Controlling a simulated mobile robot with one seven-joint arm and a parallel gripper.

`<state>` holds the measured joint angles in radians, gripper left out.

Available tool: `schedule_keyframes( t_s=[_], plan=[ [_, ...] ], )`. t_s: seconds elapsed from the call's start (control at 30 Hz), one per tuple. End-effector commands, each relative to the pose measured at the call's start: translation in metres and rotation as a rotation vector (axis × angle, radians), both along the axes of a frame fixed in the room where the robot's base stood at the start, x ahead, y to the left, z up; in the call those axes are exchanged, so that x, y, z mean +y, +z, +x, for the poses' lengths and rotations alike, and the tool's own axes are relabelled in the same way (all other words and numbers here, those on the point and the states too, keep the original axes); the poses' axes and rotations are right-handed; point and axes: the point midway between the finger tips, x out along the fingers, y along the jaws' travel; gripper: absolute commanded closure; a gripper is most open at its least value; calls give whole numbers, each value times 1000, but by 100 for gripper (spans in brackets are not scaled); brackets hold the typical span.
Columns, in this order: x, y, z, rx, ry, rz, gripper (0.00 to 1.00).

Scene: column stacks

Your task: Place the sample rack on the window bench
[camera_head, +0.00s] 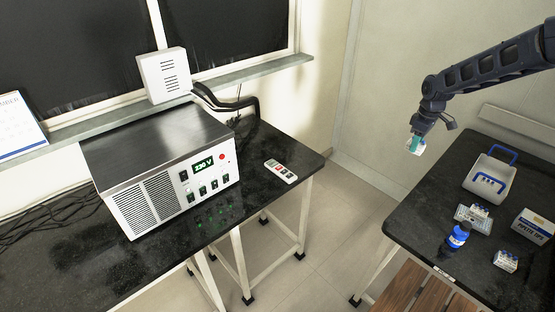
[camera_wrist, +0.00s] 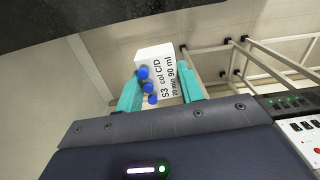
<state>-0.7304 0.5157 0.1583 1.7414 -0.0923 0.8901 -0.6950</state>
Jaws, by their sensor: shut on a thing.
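My gripper (camera_head: 415,143) is in the air between the two benches, near the far left corner of the right bench. It is shut on the sample rack (camera_head: 415,151), a small white block. The block looks tilted there. The window bench (camera_head: 255,215) is the black-topped bench at left under the dark window. Part of it shows at the right edge of the wrist view.
Bare top shows around the handset. The right bench (camera_head: 425,215) carries a tray (camera_head: 487,183), blue bottle (camera_head: 457,236) and small boxes. Floor separates the benches.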

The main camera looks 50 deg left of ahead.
Motion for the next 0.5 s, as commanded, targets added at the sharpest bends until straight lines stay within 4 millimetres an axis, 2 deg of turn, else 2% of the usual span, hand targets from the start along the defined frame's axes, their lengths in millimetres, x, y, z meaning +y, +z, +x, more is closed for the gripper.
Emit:
schedule_keyframes(
  t_s=[0.03, 0.1, 0.3, 0.5],
  plan=[
    [24, 1, 2, 0, 3, 2, 86],
    [53, 4, 5, 1, 2, 3, 86],
    [133, 12, 4, 2, -4, 4, 86],
    [209, 17, -9, 3, -10, 4, 86]
  ],
)
